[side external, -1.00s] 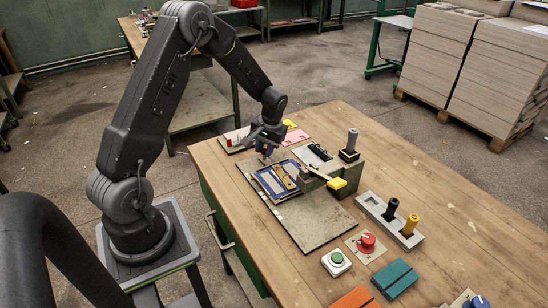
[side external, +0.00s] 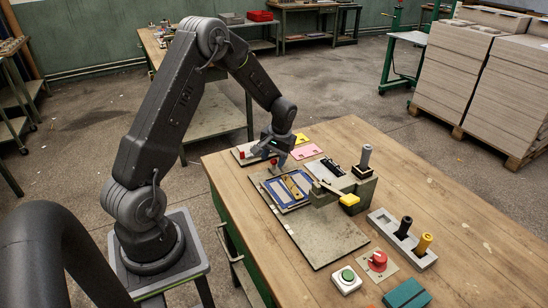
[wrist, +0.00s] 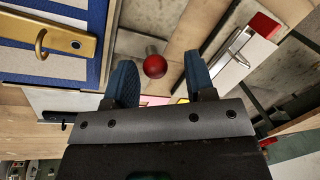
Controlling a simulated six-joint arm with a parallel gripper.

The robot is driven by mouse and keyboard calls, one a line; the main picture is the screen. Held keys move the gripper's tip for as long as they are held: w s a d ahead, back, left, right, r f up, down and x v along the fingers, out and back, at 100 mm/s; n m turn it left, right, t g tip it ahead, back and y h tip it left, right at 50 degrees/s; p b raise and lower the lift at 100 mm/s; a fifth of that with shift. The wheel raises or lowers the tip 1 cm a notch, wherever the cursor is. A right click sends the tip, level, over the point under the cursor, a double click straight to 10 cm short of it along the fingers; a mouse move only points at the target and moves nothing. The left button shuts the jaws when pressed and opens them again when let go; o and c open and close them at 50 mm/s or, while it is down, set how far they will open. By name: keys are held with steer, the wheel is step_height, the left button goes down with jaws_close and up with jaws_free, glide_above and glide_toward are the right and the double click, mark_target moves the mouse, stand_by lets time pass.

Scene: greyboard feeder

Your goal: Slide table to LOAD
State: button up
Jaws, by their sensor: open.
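The blue-edged slide table (side external: 272,199) lies on the grey base plate (side external: 325,238), with a brass piece (side external: 292,187) on it. In the wrist view its blue-and-white corner (wrist: 98,40) and the brass piece with a hook (wrist: 60,38) are at upper left. A red ball knob (wrist: 155,66) shows between my two blue fingertips, with gaps at both sides. My gripper (wrist: 160,75) is open and also shows in the side view (side external: 279,161), low at the table's far-left end. No LOAD mark is readable.
A grey block with a yellow-ended lever (side external: 349,198) stands right of the slide table. A holder with black and yellow handles (side external: 402,238), a red knob (side external: 377,260) and a green button (side external: 347,276) are at front right. Bench wood is clear at right.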

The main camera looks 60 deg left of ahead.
step_height(320, 180, up, 14)
steer(key=w+d, duration=0.1)
steer(key=d, duration=0.1)
steer(key=shift+w+f, duration=0.25)
steer(key=s+d+r+m+t, duration=0.2)
steer(key=s+d+r, duration=0.25)
steer(key=d, duration=0.25)
steer(key=s+d+r+m+t, duration=0.1)
steer(key=s+d+r+t, duration=0.1)
steer(key=s+d+r, duration=0.35)
steer(key=s+d+m+t+h, duration=0.1)
steer(key=s+d+m+t, duration=0.1)
steer(key=s+d, duration=0.8)
steer(key=shift+s+d+r+m+t+h, duration=0.2)
steer(key=shift+d+r+m+t+h, duration=0.15)
steer(key=shift+m, duration=0.55)
